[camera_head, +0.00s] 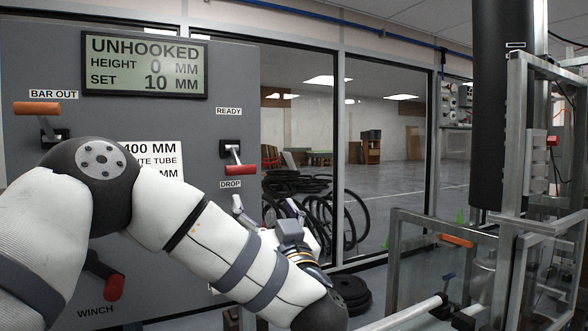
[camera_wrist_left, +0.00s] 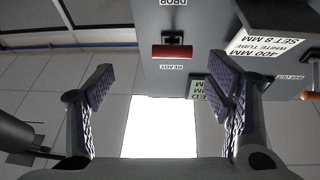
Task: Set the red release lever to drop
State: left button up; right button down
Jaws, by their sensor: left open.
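The red release lever (camera_head: 240,170) is on the grey panel, between the READY label (camera_head: 229,111) above and the DROP label (camera_head: 231,184) below. Its red handle stands out from a black mount; in the head view it appears close above DROP. In the left wrist view, which is upside down, the red lever (camera_wrist_left: 173,51) lies beyond the fingertips, between the two labels. I cannot tell its exact setting. My left gripper (camera_head: 265,208) is open and empty, below and to the right of the lever, apart from it. My right gripper is out of view.
The panel's display (camera_head: 145,65) reads UNHOOKED, height 0 mm, set 10 mm. An orange BAR OUT lever (camera_head: 38,109) and a red WINCH handle (camera_head: 114,287) are at left. A metal frame (camera_head: 515,180) with a black column (camera_head: 502,100) stands at right.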

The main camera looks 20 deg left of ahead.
aim_at(242, 170)
pick_arm(q)
jog(key=shift+n+g+y, duration=0.5)
jog(key=shift+n+y, duration=0.1)
jog(key=shift+y, duration=0.1)
jog(key=x, duration=0.4)
jog(key=r+x, duration=0.1)
jog(key=x, duration=0.3)
jog(key=s+x, duration=0.1)
jog(key=x, duration=0.4)
jog(key=shift+s+a+r, duration=0.1)
jog(key=shift+s+r, duration=0.05)
jog(key=shift+r, duration=0.25)
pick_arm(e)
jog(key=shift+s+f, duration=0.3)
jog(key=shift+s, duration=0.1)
